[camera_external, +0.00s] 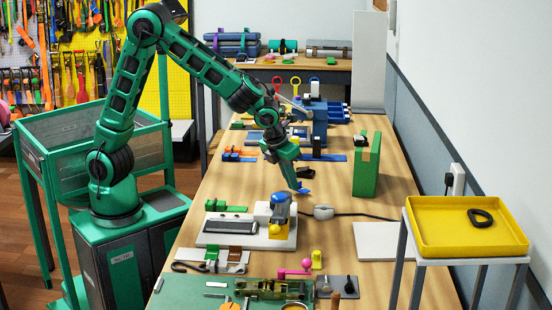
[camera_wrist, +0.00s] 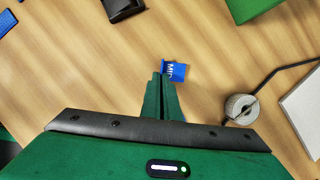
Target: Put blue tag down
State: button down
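The blue tag (camera_wrist: 174,71) is a small flat piece with white lettering, at the tips of my gripper in the wrist view. My gripper (camera_wrist: 161,80) has its two green fingers together, shut on the tag's edge; most of the tag sticks out to the right of the tips. In the external view my gripper (camera_external: 295,187) points down over the wooden table, with the blue tag (camera_external: 304,191) at its tip. The height of the tag above the wood is hard to tell.
A green block (camera_external: 366,165) stands upright to the right. A grey round device (camera_wrist: 241,109) with a black cable lies close by on the table. A white base with a blue-topped fixture (camera_external: 280,208) stands in front. A yellow tray (camera_external: 466,238) stands at right.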

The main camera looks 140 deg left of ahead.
notch_tip(320, 180, up, 16)
jog(key=s+a+f, duration=0.3)
jog(key=a+f, duration=0.3)
jog(key=a, duration=0.2)
send_over(316, 200)
jog(key=d, duration=0.1)
notch_tip(316, 200, down, 7)
jog(key=shift+s+d+f, duration=0.1)
jog(key=shift+s+d, duration=0.05)
jog(key=shift+f, duration=2)
jog(key=shift+f, duration=0.1)
jog(key=c, duration=2)
grip_release()
jog(key=shift+c, duration=0.2)
jog(key=v, duration=1.2)
